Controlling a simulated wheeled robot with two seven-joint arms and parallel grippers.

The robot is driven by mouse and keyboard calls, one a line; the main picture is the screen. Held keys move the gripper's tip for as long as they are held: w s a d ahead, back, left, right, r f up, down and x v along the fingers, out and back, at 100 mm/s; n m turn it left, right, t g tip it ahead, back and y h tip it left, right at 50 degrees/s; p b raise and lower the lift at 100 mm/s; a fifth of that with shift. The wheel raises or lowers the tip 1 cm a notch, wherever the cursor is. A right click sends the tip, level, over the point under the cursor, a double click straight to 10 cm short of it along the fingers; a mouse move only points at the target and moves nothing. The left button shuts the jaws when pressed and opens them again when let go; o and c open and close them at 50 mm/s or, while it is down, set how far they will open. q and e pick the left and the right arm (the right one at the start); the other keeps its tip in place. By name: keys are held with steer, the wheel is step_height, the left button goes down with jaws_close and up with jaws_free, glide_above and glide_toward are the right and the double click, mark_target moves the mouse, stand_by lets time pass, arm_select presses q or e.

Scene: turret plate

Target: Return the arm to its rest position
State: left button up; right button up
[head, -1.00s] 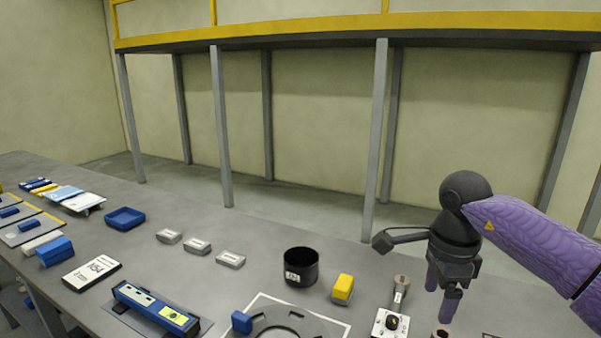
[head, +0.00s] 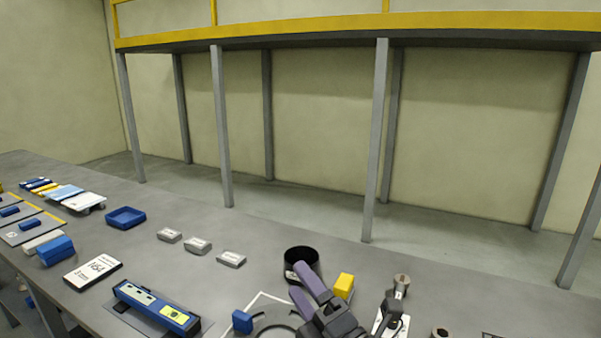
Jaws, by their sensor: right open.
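My right gripper (head: 308,294) is low at the bottom of the head view. Its two purple fingers are apart with nothing between them. It overlaps the black cup (head: 300,258) and the ring-shaped turret plate (head: 262,318) in the picture; I cannot tell its height above them. Most of the plate is hidden by the gripper or cut off by the lower edge. My left gripper is not in view.
A yellow block (head: 344,284) and a grey cylindrical part (head: 401,284) stand just right of the gripper. A blue block (head: 242,321) is by the plate. A blue device (head: 158,306), several grey boxes (head: 198,246) and a blue tray (head: 126,217) lie left. The table's back middle is clear.

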steer(key=s+d+f+m+g+h, duration=0.35)
steer(key=d+f+m+h, duration=0.25)
steer(key=f+m, duration=0.25)
steer(key=s+d+f+m+g+h, duration=0.2)
steer(key=s+d+f+m+h, duration=0.2)
steer(key=d+f+m+h, duration=0.45)
steer(key=s+f+m+g+y, duration=0.1)
steer(key=s+f+m+g, duration=0.3)
steer(key=s, duration=0.4)
steer(key=s+f+m+g+y, duration=0.1)
steer(key=s+f+m+g, duration=0.2)
steer(key=s+g, duration=0.35)
steer(key=s+f+b, duration=0.3)
steer(key=f+b, duration=0.2)
steer(key=f, duration=1.7)
steer(key=s+d+f+b, duration=0.1)
steer(key=s+f+b, duration=0.1)
steer(key=s+f, duration=0.5)
steer(key=s+d+f+g+b, duration=0.1)
steer(key=s+d+f+b, duration=0.1)
steer(key=s+f, duration=0.5)
step_height(320, 180, down, 2)
steer(key=shift+s+n+b, duration=0.25)
steer(key=shift+n+b, duration=0.05)
steer(key=shift+b, duration=0.2)
steer(key=shift+d+h, duration=0.1)
steer(key=shift+h, duration=0.15)
